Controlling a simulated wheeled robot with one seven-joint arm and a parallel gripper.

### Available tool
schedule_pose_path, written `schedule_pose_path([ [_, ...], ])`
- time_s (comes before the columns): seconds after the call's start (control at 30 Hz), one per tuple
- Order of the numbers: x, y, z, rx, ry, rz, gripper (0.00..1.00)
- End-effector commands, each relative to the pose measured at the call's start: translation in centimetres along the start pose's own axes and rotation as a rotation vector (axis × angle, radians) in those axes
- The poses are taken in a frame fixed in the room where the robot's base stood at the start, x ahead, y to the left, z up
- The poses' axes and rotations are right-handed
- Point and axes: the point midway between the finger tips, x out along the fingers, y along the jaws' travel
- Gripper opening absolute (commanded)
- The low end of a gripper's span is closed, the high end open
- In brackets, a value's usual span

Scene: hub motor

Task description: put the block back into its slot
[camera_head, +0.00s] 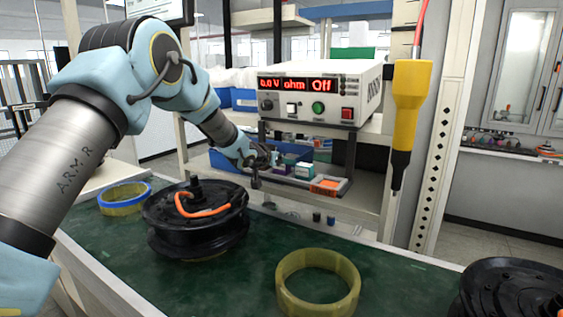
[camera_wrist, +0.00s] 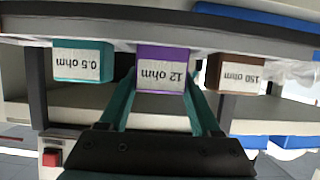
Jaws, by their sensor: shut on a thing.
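The purple block labelled 12 ohm (camera_wrist: 163,70) is between the two teal fingers of my gripper (camera_wrist: 162,92) in the wrist view, where the labels appear upside down. My gripper (camera_head: 270,157) is shut on it at the shelf behind the bench. A teal 0.5 ohm block (camera_wrist: 84,62) is on one side and a brown 150 ohm block (camera_wrist: 235,73) on the other, both apart from the fingers. The purple block lines up with its neighbours along a pale shelf edge (camera_wrist: 270,40). The slot is hidden, so I cannot tell whether the block is seated.
A meter (camera_head: 320,92) reading "0.0 V ohm Off" stands above the blocks. A yellow probe (camera_head: 411,95) hangs to the right. On the green bench (camera_head: 225,285) are a black hub motor (camera_head: 195,240), a yellow ring (camera_head: 318,302) and a blue-and-yellow ring (camera_head: 122,206).

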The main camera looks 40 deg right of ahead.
Motion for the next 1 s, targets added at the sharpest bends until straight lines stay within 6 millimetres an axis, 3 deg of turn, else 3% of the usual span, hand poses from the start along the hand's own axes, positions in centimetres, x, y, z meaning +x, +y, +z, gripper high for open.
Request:
schedule_pose_path([
  [0.4,0.25,-0.01,0.59,0.0,0.002,0.0,0.0],
  [0.43,0.25,-0.01,0.61,0.0,0.001,0.0,0.66],
  [0.7,0.21,-0.01,0.52,0.0,0.001,0.0,0.94],
  [1.0,0.06,0.01,0.12,0.001,0.001,0.0,0.94],
])
